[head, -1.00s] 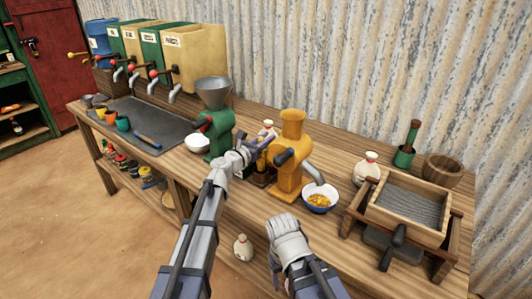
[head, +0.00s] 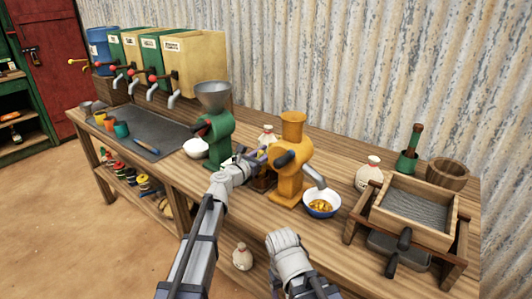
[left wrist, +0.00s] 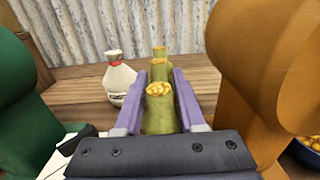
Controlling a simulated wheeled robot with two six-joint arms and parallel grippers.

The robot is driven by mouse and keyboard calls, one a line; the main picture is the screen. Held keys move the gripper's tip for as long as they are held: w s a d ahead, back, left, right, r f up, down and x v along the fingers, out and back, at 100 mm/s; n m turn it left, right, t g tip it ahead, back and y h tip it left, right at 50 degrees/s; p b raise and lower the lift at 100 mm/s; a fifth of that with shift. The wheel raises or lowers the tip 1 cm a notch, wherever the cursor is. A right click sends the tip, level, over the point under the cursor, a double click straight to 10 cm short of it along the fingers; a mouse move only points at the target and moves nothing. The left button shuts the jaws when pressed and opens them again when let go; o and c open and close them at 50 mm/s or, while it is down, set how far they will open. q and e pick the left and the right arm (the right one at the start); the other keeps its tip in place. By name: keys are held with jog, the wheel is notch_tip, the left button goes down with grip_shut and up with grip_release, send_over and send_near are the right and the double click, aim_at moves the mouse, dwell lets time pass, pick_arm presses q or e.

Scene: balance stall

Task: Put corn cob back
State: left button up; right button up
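My left gripper (head: 257,154) reaches between the green mill (head: 215,143) and the orange mill (head: 292,165). In the left wrist view its purple fingers (left wrist: 160,100) lie along both sides of a green-husked corn cob (left wrist: 159,108) with yellow kernels on top. They appear shut on it. The held cob's lower end is hidden by the gripper. My right gripper (head: 284,243) hangs low in front of the table. Its fingers are not visible.
A white bowl with yellow kernels (head: 321,203) stands beside the orange mill. A white sack with a red top (left wrist: 118,78) stands left of the cobs. The two mills leave a narrow gap. A wooden sieve frame (head: 412,212) stands at the right.

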pick_arm(q)
jog(key=shift+o, duration=1)
jog(key=v, duration=1.2)
jog(key=shift+r, duration=0.2)
